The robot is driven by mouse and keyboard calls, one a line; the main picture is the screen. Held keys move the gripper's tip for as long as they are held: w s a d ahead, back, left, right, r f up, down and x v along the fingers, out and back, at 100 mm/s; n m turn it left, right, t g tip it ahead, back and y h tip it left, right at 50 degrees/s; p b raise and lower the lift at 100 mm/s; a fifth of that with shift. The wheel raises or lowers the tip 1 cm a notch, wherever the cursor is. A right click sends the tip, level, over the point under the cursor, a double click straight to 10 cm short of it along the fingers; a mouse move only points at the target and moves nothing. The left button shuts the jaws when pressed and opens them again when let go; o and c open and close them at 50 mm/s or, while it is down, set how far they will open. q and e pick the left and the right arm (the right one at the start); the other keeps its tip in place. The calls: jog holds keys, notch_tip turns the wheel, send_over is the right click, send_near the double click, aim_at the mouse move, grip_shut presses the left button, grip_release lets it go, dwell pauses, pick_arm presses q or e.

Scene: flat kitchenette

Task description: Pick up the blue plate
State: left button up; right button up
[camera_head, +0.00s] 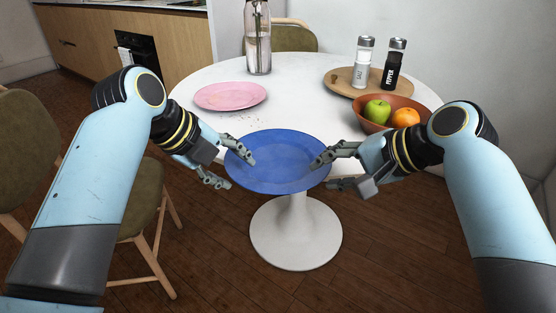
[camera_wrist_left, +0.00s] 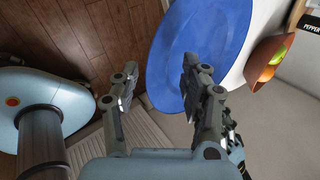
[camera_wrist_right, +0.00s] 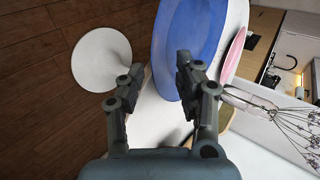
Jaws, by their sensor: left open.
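The blue plate (camera_head: 280,160) is at the near edge of the white table, and its front part appears to reach past that edge. My left gripper (camera_head: 239,172) is open at the plate's left rim, one finger above it and one lower down outside. In the left wrist view the rim of the blue plate (camera_wrist_left: 200,35) shows between the spread fingers. My right gripper (camera_head: 323,175) is open at the right rim in the same way. The right wrist view also shows the plate (camera_wrist_right: 185,30) edge between its fingers. Contact cannot be told.
The round white table (camera_head: 200,130) also bears a pink plate (camera_head: 230,96), a glass vase (camera_head: 258,40), a bowl (camera_head: 372,126) with fruit, and a wooden board (camera_head: 342,83) with salt (camera_head: 362,65) and pepper (camera_head: 394,65). A chair (camera_head: 145,205) stands at the left.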

pick_arm(q)
jog(key=shift+x, duration=1)
pick_arm(e)
jog(key=shift+x, duration=1)
pick_arm(q)
jog(key=c, duration=0.6)
pick_arm(e)
jog(key=c, duration=0.6)
pick_arm(q)
grip_shut()
pick_arm(e)
grip_shut()
